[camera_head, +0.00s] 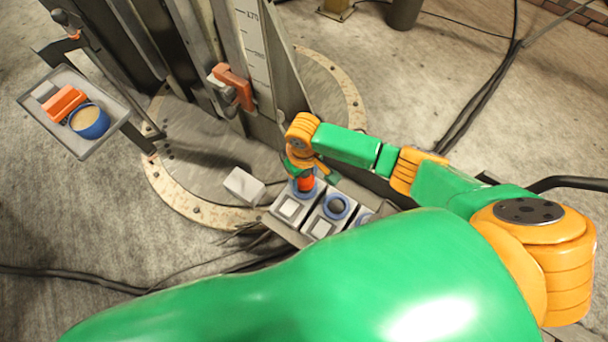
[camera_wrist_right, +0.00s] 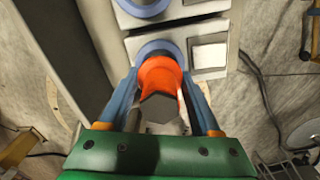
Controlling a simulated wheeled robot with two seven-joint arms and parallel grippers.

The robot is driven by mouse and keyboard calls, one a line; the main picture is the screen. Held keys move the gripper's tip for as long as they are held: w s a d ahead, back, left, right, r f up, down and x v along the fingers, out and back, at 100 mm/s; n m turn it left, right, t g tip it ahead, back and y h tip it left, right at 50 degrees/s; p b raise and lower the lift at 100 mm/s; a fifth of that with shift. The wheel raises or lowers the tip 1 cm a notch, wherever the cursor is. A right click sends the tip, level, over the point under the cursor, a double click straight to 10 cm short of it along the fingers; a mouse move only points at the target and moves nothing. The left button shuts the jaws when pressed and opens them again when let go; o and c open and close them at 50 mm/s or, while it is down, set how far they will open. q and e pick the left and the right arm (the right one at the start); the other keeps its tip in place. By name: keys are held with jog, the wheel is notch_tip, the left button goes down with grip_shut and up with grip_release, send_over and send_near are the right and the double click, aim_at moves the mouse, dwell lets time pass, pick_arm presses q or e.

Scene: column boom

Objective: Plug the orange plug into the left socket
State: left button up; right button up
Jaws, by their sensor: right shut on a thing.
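The orange plug (camera_head: 305,184) stands at the left socket (camera_head: 295,194) of the socket box; it also shows in the right wrist view (camera_wrist_right: 160,72). My right gripper (camera_head: 304,172) is shut on the plug, with its blue fingers (camera_wrist_right: 162,92) on either side of the plug's body. The plug's front end meets the blue ring of the left socket (camera_wrist_right: 147,49). The plug hides the socket's opening, and I cannot tell how deep it sits. My left gripper is out of view.
The middle socket (camera_head: 336,206) is empty, and my arm partly covers the right socket (camera_head: 364,219). A white box (camera_head: 244,186) lies left of the sockets. A tray (camera_head: 110,130) holds an orange item and a blue cup (camera_head: 90,122). The column (camera_head: 262,75) rises behind.

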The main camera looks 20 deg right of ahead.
jog(key=shift+f, duration=0.15)
jog(key=shift+f+b, duration=0.6)
jog(key=shift+f, duration=0.1)
jog(key=shift+f, duration=0.15)
